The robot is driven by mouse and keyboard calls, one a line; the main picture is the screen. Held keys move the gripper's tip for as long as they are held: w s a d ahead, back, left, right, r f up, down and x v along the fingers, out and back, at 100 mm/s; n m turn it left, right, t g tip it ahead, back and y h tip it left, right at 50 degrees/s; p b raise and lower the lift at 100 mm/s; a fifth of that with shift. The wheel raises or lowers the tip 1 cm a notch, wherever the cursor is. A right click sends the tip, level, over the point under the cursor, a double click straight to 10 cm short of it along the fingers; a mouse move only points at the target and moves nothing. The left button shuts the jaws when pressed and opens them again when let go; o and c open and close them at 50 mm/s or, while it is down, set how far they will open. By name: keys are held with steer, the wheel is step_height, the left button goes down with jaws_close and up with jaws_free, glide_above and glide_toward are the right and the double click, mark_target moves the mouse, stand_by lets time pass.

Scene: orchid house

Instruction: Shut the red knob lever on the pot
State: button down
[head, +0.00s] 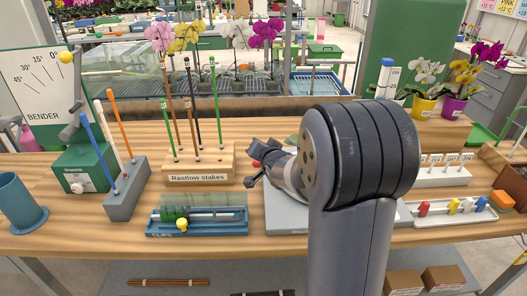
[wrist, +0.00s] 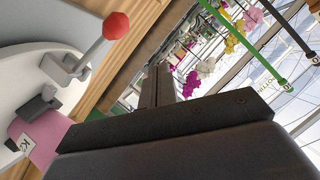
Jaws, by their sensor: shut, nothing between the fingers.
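The red knob (wrist: 116,26) shows at the upper left of the wrist view. Its short pale lever (wrist: 92,55) sticks out from a metal bracket on a pale rounded part. A dark grey catch sits beside it, above a pink surface (wrist: 38,138) with a partly seen label. My gripper (wrist: 165,85) is shut and empty, and the knob is apart from it in this view. In the head view, my gripper (head: 257,167) is over the middle of the bench, with a small red spot beside it. My arm hides most of the pot there.
The Rastlow stakes block (head: 200,168) with tall stakes stands left of my gripper. A blue clips tray (head: 196,228) lies in front of it. A white tray (head: 455,214) with coloured pieces is at the right. Potted orchids stand at the back right.

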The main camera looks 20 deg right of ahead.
steer(key=a+v, duration=0.2)
steer(key=v, duration=0.6)
steer(key=shift+r, duration=0.3)
steer(key=d+f+x, duration=0.1)
steer(key=x, duration=0.7)
steer(key=shift+s+d+m+t+y+p, duration=0.15)
steer(key=shift+d+m+y+p, duration=0.15)
steer(key=shift+d+p, duration=0.6)
steer(key=shift+s+d+m+t+y+p, duration=0.15)
steer(key=shift+d+m+p, duration=0.4)
steer(key=shift+d, duration=0.4)
steer(key=shift+s+d+m+t+y+p, duration=0.1)
steer(key=shift+d+m+y+p, duration=0.15)
steer(key=shift+d+p, duration=0.7)
